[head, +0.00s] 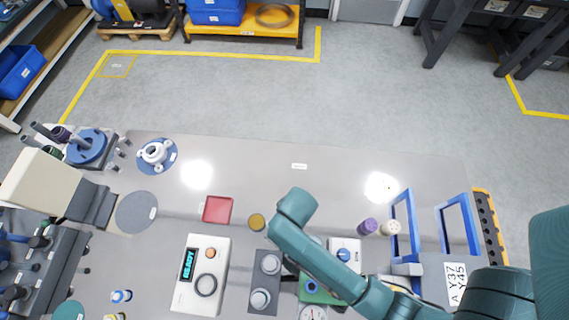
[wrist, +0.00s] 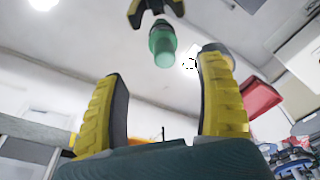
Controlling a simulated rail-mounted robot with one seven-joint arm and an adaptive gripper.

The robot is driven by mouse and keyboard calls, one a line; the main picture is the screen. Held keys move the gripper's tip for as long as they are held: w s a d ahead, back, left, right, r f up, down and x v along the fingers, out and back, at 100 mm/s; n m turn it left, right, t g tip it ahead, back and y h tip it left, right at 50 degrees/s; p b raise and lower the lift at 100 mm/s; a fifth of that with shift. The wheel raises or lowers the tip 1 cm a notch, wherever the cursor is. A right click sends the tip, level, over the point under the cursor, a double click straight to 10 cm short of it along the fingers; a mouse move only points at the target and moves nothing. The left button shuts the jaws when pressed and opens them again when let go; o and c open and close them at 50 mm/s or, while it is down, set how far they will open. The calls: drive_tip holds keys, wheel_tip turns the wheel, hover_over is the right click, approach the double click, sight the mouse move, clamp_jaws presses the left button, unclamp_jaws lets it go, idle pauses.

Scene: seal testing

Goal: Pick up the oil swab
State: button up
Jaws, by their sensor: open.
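I cannot pick out the oil swab with certainty in either view. In the wrist view my gripper (wrist: 165,65) shows two yellow-and-black fingers, spread apart with nothing held between them. Beyond the fingertips a green, bottle-like shape (wrist: 162,45) shows under a dark yellow-and-black form; I cannot tell what it is. In the head view my teal arm reaches over the grey table (head: 330,175); the gripper itself is not visible there. My arm hides part of the table's front right.
A red tray (head: 217,209) lies mid-table, beside a round brown piece (head: 257,222). A white READY device (head: 201,275) stands in front. A purple cylinder (head: 367,226), a cream cylinder (head: 390,228) and blue frames (head: 459,222) stand right. The table's back middle is mostly clear.

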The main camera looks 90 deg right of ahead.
drive_tip(key=f, duration=0.2)
drive_tip(key=f+b, duration=0.1)
drive_tip(key=f, duration=0.2)
drive_tip(key=w+f+b, duration=0.1)
drive_tip(key=f, duration=0.2)
drive_tip(key=shift+w+d, duration=0.1)
drive_tip(key=shift+d, duration=0.2)
drive_tip(key=shift+r, duration=0.1)
drive_tip(key=c, duration=1.2)
